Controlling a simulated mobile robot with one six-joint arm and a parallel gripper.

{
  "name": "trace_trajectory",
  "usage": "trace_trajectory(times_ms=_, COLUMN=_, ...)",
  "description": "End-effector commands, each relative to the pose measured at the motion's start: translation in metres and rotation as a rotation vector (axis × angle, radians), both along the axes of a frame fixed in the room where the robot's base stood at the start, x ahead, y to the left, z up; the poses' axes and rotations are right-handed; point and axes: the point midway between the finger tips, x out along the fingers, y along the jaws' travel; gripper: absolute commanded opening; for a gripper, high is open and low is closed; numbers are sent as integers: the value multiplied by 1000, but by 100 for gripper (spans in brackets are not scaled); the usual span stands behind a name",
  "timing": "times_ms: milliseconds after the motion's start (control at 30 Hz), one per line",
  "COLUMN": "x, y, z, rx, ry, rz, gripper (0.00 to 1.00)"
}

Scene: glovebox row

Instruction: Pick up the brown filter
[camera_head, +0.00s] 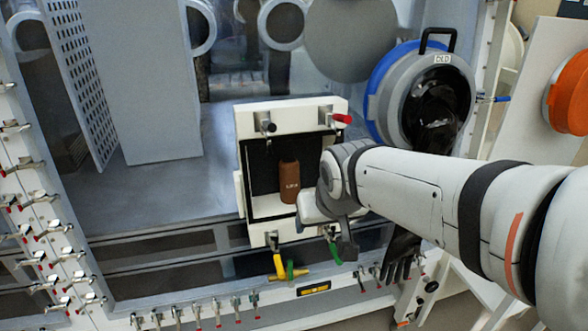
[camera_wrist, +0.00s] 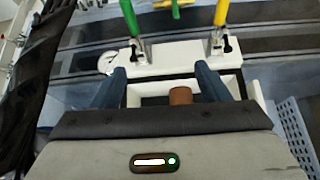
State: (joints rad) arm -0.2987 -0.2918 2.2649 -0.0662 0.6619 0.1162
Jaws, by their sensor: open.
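The brown filter (camera_head: 289,183) is a small upright cylinder with dark lettering on its side. It stands inside a white open-fronted box (camera_head: 243,122) on the glovebox front. In the wrist view the top part of the brown filter (camera_wrist: 181,96) shows between my two fingers. My gripper (camera_wrist: 163,82) is open and its dark blue fingers are spread, one to each side of the filter. I cannot tell how far the fingertips are from it. In the head view my wrist is right beside the box and hides the fingers.
A grey round port (camera_head: 379,91) with a blue ring and black handle is at the upper right. A black glove (camera_head: 400,255) hangs below my arm. Yellow (camera_head: 279,266) and green (camera_head: 333,250) handles stick out below the box. Clamps line the window frame.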

Motion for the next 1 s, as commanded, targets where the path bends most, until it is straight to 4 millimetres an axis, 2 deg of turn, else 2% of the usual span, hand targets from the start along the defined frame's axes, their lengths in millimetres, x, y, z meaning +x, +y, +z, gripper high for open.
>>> trace_trajectory(times_ms=33, x=10, y=15, z=-5, rx=7, ry=-24, rz=28, gripper=69)
trace_trajectory(times_ms=100, x=20, y=28, z=-2, rx=16, ry=-47, rz=47, gripper=69)
trace_trajectory(times_ms=200, x=34, y=36, z=2, rx=20, ry=-58, rz=56, gripper=69)
trace_trajectory(times_ms=500, x=78, y=48, z=2, rx=18, ry=-57, rz=55, gripper=69)
trace_trajectory(times_ms=767, x=94, y=52, z=3, rx=20, ry=-59, rz=55, gripper=69)
trace_trajectory(times_ms=1000, x=128, y=62, z=3, rx=20, ry=-57, rz=54, gripper=69)
